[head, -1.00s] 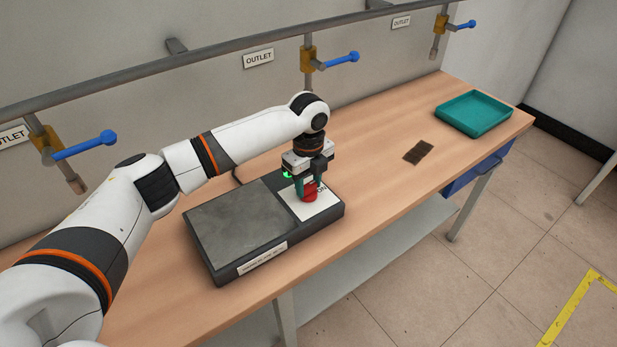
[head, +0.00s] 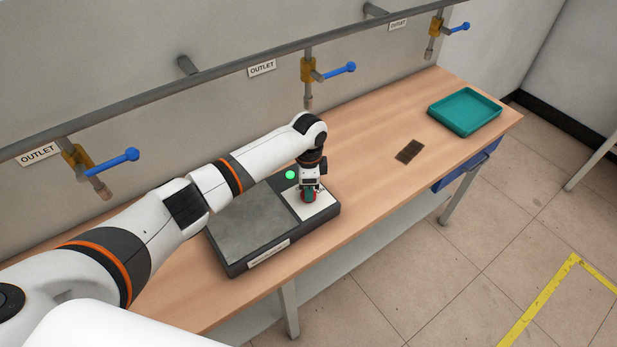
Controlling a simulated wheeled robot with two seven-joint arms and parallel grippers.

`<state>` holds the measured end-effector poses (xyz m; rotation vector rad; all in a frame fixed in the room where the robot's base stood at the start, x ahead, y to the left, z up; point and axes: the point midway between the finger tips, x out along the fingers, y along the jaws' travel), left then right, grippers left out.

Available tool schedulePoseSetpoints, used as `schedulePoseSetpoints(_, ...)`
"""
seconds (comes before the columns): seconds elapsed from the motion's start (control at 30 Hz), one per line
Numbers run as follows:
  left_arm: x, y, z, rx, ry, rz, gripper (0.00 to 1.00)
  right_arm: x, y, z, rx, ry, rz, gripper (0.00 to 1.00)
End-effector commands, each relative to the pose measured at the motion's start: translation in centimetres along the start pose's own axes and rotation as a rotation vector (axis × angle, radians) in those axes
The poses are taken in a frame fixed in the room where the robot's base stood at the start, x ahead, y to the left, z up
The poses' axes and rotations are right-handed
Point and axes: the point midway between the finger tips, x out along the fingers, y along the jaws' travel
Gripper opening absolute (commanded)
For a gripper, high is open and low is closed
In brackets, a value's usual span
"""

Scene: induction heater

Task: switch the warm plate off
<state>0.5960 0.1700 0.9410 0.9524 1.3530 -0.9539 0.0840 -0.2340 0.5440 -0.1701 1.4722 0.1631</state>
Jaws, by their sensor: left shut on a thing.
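The warm plate (head: 248,226) is a dark box with a grey metal top, on the wooden bench. A white panel (head: 321,206) covers its right end, and a green lamp (head: 290,175) glows at the back of that end. My right gripper is not in view.
A teal tray (head: 465,111) stands at the bench's far right, with a small dark mat (head: 409,151) nearer. A grey pipe with blue-handled outlet valves (head: 336,72) runs along the wall behind. The bench (head: 370,180) is clear between the plate and mat.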

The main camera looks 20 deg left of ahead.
Motion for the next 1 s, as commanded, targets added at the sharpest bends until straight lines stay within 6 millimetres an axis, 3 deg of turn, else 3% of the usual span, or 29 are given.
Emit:
schedulePoseSetpoints(0.1, -0.4, -0.1, 0.0, -0.112, 0.001, -0.002, 0.17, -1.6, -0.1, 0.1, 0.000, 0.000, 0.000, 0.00)
schedulePoseSetpoints(0.5, -0.3, 0.0, 0.0, -0.429, 0.000, -0.001, 0.17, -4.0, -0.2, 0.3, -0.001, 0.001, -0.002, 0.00)
schedulePoseSetpoints(1.0, -0.1, 0.1, -0.1, -0.580, 0.001, 0.002, 0.17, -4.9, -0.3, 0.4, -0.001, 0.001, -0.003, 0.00)
